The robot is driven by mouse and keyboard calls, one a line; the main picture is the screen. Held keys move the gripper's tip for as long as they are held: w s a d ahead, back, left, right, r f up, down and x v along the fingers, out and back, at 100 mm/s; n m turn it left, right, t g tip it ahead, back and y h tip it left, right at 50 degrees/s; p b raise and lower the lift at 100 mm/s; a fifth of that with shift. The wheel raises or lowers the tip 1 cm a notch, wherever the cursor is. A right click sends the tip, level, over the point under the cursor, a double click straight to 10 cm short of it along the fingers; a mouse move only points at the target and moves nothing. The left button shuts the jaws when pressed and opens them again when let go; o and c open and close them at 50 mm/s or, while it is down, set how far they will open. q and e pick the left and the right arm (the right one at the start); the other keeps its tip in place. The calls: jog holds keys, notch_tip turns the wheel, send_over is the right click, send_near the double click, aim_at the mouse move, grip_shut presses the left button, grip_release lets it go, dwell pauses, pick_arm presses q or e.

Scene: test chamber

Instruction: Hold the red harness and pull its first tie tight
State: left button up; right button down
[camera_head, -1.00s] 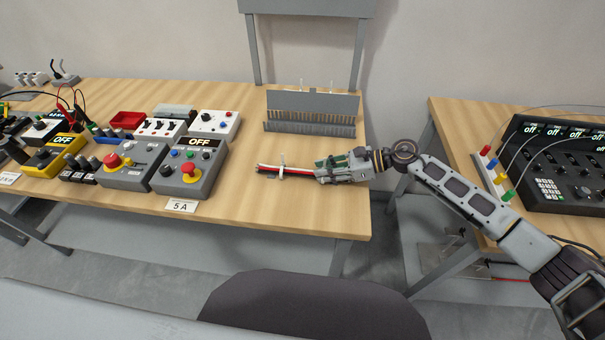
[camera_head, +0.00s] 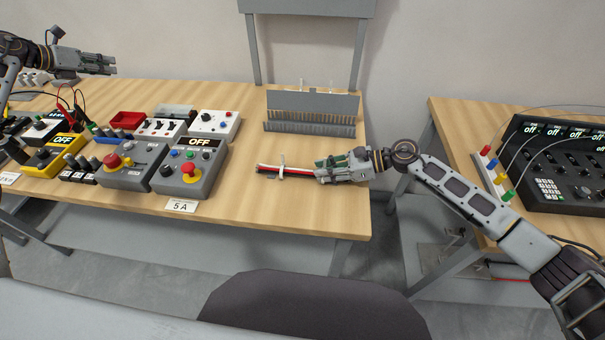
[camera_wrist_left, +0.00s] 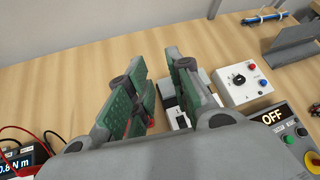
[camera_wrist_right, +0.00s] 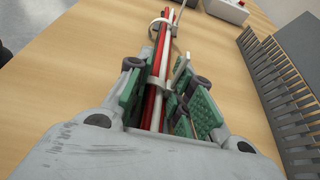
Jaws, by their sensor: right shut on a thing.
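The red harness (camera_head: 298,170) is a bundle of red, white and dark wires lying low over the front right of the table. My right gripper (camera_head: 325,169) is shut around the bundle's right part. A white tie (camera_head: 282,160) stands up from the bundle left of that gripper. In the right wrist view the harness (camera_wrist_right: 166,48) runs between the green-padded fingers, with one pale tie (camera_wrist_right: 161,24) farther out and another (camera_wrist_right: 157,83) near the fingertips. My left gripper (camera_head: 113,65) is raised over the table's back left, far from the harness. Its fingers (camera_wrist_left: 158,78) are apart and empty.
Control boxes, one a grey box (camera_head: 193,170) with a red button, crowd the table left of the harness. A grey comb-like rack (camera_head: 312,115) stands behind it. Bare wood (camera_head: 240,165) lies between boxes and harness. A second table with a black console (camera_head: 560,165) is at right.

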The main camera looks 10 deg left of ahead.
pick_arm(q)
jog(key=w+d+f+m+g+h, duration=0.1)
jog(key=d+f+m+g, duration=0.1)
jog(key=d, duration=0.7)
jog(key=w+d+f+m+g+h, duration=0.1)
jog(key=w+d+f+m+g, duration=0.15)
jog(key=d, duration=0.65)
jog(key=m+g+y, duration=0.6)
jog(key=m, duration=0.8)
send_over(282, 156)
notch_tip(282, 156, down, 6)
jog(key=shift+s+n, duration=0.1)
jog(key=shift+n, duration=0.15)
jog(key=shift+f, duration=0.15)
jog(key=shift+f, duration=4.1)
jog(key=shift+c, duration=0.4)
